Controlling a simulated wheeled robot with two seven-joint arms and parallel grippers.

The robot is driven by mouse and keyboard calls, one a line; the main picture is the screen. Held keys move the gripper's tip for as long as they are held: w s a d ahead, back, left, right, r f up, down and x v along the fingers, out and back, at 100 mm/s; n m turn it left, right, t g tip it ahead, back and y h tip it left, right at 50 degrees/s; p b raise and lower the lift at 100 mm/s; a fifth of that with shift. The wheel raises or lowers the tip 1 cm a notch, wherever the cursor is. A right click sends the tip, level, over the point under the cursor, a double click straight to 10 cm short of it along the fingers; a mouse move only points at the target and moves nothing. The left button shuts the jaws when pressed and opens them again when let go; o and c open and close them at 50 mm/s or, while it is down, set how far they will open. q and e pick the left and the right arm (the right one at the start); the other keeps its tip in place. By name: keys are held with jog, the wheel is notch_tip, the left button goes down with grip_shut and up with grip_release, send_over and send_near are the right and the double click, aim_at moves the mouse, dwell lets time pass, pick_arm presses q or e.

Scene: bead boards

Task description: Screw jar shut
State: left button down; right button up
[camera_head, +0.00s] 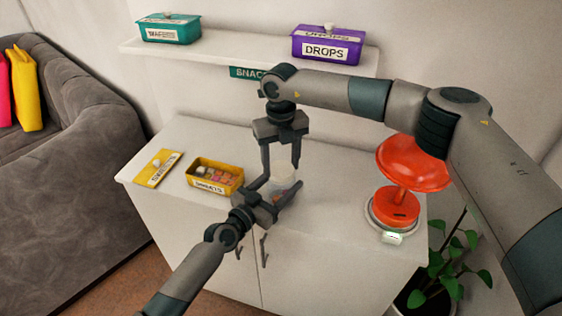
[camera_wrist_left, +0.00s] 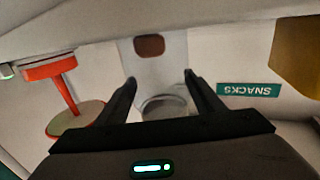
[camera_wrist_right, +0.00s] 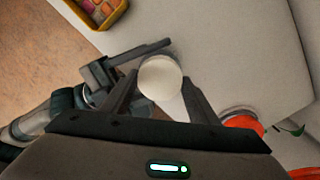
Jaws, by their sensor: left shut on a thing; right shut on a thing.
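A small clear jar (camera_head: 281,188) with something orange at its bottom stands on the white cabinet top. My left gripper (camera_head: 283,187) is shut around it from the front. In the left wrist view the jar (camera_wrist_left: 165,106) shows as a round glassy shape between the fingers. My right gripper (camera_head: 281,171) points straight down over the jar. In the right wrist view it is shut on a round off-white lid (camera_wrist_right: 160,78), which hides the jar beneath. I cannot tell whether the lid is seated on the rim or turned onto its thread.
An open yellow box (camera_head: 222,190) of small sweets and its yellow lid (camera_head: 158,168) lie left on the cabinet. A red lamp-like dispenser (camera_head: 397,203) stands at the right. A shelf (camera_head: 240,54) behind holds a teal box (camera_head: 168,29) and a purple DROPS box (camera_head: 328,46).

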jog(key=m, duration=2.6)
jog(key=o, duration=1.1)
jog(key=shift+c, duration=0.2)
